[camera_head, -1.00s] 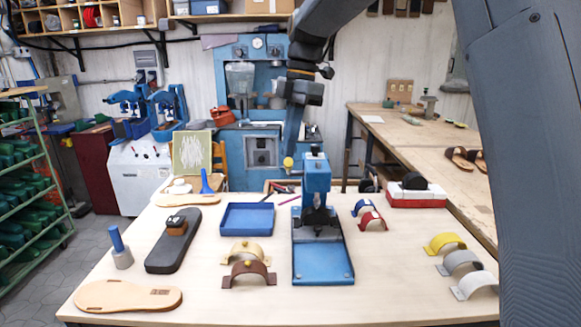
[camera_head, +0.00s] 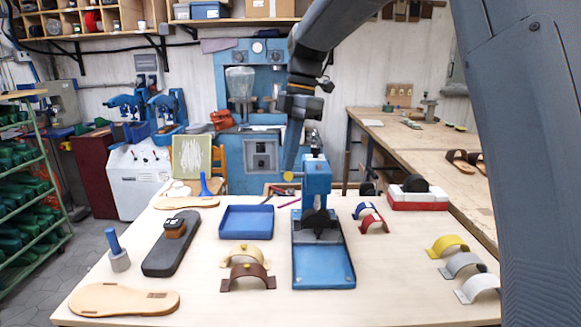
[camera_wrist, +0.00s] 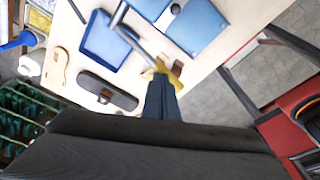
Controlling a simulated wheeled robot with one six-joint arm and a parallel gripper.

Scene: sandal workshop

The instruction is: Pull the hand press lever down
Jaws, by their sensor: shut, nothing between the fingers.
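The blue hand press (camera_head: 317,180) stands on the workbench with its blue base plate (camera_head: 322,280) in front and a dark ram above the plate. The round yellow lever knob (camera_head: 288,176) shows at the left of the press head. My gripper (camera_head: 290,168) is shut with nothing between its fingers, its tip right above the knob. In the wrist view, my gripper (camera_wrist: 163,88) ends at a yellow part (camera_wrist: 165,71), with a grey lever rod (camera_wrist: 136,38) running up-left from there. Exact contact is hard to make out.
On the workbench (camera_head: 205,295) are a blue tray (camera_head: 246,236), a dark sole form (camera_head: 160,258), tan soles (camera_head: 120,300), and several arched straps (camera_head: 248,278). A red-and-white block (camera_head: 418,201) stands to the right. The bench around the press base is partly clear.

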